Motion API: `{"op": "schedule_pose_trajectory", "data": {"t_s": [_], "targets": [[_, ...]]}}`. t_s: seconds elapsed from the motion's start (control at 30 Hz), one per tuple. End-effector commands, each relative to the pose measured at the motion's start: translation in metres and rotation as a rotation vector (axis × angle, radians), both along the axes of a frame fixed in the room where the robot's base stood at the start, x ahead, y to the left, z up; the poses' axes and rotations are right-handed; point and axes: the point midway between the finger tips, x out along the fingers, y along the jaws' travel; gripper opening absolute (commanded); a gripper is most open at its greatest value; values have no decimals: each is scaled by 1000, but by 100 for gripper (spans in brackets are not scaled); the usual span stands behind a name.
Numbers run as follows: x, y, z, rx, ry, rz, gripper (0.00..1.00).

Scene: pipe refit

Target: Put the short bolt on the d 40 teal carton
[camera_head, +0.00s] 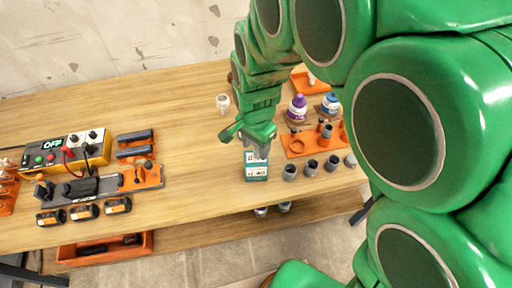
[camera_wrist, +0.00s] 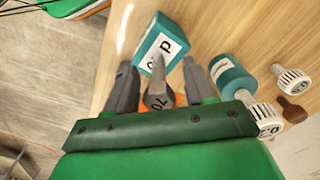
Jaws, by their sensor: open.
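The teal carton (camera_head: 257,173) with white labels stands near the table's front edge in the camera_head view. In the wrist view the carton (camera_wrist: 150,42) shows a label with a "d"; the rest is not fully readable. My gripper (camera_head: 261,150) is directly above the carton. In the wrist view its fingers (camera_wrist: 160,82) are apart, with a grey bolt-like piece (camera_wrist: 157,92) between them, its far end against the carton in the picture. Gaps show on both sides of the piece. Whether it rests on the carton is hard to tell.
Several dark grey round pieces (camera_head: 311,168) stand right of the carton, before an orange holder (camera_head: 299,146). Purple-capped (camera_head: 298,108) and blue-capped (camera_head: 331,104) bottles stand behind. A yellow power unit (camera_head: 66,152) is at left.

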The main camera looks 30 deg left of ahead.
Motion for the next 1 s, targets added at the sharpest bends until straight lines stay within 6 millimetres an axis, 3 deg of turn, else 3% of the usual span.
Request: {"op": "schedule_pose_trajectory", "data": {"t_s": [0.5,0.7,1.0], "targets": [[0,0,89,1,-1,0,54],[0,0,104,-1,0,0,54],[-1,-1,107,-3,2,0,54]]}}
